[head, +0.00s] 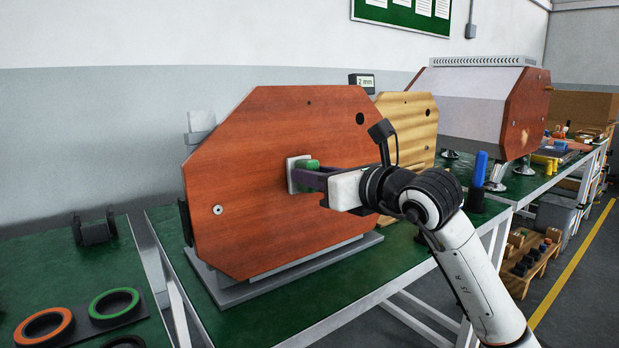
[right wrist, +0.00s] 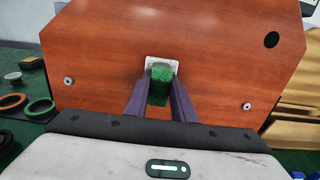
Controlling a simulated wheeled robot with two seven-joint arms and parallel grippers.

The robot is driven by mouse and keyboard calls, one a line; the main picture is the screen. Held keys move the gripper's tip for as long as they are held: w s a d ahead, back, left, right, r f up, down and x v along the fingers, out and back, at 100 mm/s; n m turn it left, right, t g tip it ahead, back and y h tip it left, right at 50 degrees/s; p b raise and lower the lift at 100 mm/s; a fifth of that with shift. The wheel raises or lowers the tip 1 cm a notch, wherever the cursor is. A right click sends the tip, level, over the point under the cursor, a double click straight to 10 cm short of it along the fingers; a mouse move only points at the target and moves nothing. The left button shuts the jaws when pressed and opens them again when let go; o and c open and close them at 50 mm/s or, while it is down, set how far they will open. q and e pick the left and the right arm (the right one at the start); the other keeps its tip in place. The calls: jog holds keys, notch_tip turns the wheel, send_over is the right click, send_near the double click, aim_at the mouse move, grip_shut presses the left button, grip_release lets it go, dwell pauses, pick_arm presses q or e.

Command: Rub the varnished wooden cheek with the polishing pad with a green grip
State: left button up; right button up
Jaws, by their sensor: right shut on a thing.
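The varnished wooden cheek (head: 255,190) is a reddish eight-sided panel standing upright on a grey base on the green bench; it fills much of the right wrist view (right wrist: 110,55). My right gripper (head: 310,178) is shut on the green grip (head: 308,164) of the polishing pad. The pad (head: 292,175) is a white square whose face lies at the cheek's front, near its middle, and appears to touch it. In the right wrist view the green grip (right wrist: 161,85) sits between the two purple fingers, with the white pad (right wrist: 149,65) behind it. My left gripper is not in view.
A lighter wooden panel (head: 410,125) stands just behind to the right, with a white machine (head: 470,100) beyond. A blue-topped cylinder (head: 480,168) stands on the bench near my right arm. Orange (head: 44,327) and green (head: 114,303) rings lie on the left bench.

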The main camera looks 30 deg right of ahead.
aim_at(309, 155)
jog(key=shift+w+d+r+p, duration=0.1)
jog(key=shift+d+r+p, duration=0.45)
jog(key=shift+r, duration=0.25)
jog(key=shift+w+d+r+p, duration=0.1)
jog(key=shift+d+r+p, duration=0.35)
jog(key=shift+r, duration=0.3)
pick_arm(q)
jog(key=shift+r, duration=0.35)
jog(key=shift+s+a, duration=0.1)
pick_arm(e)
jog(key=shift+f, duration=0.1)
jog(key=shift+s+a, duration=0.1)
jog(key=shift+a, duration=1.4)
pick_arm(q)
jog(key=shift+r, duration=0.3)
